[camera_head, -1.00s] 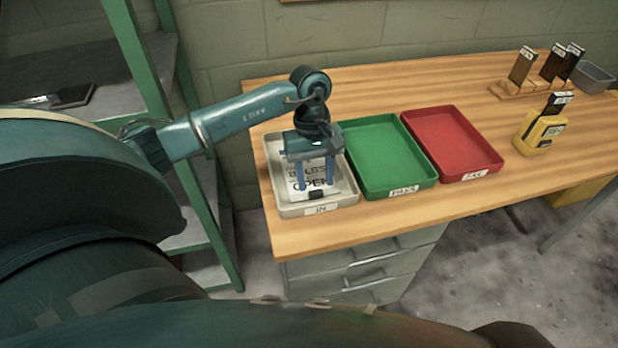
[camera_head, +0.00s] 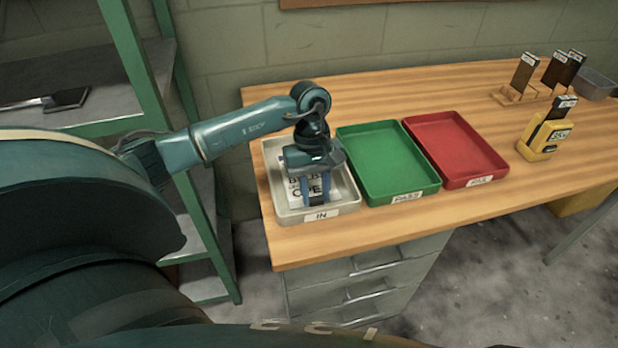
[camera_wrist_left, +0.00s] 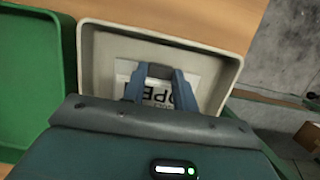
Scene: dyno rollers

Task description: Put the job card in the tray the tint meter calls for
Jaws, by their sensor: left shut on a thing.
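The white job card (camera_head: 296,190) with black print lies in the light grey IN tray (camera_head: 345,202); it also shows in the left wrist view (camera_wrist_left: 190,70). My left gripper (camera_head: 315,200) is down inside that tray, shut on the card near its front edge. It partly covers the card's print. The green PASS tray (camera_head: 388,160) and the red FAIL tray (camera_head: 455,148) stand to the right, both empty. The yellow tint meter (camera_head: 537,150) stands further right with a dark sample in it; its display (camera_head: 561,136) is too small to read surely. My right gripper is not in view.
A wooden rack (camera_head: 515,95) with several dark tint samples and a grey bin (camera_head: 597,83) stand at the bench's back right. The wooden bench (camera_head: 500,215) is clear before the trays. A green shelf (camera_head: 150,90) stands at the left.

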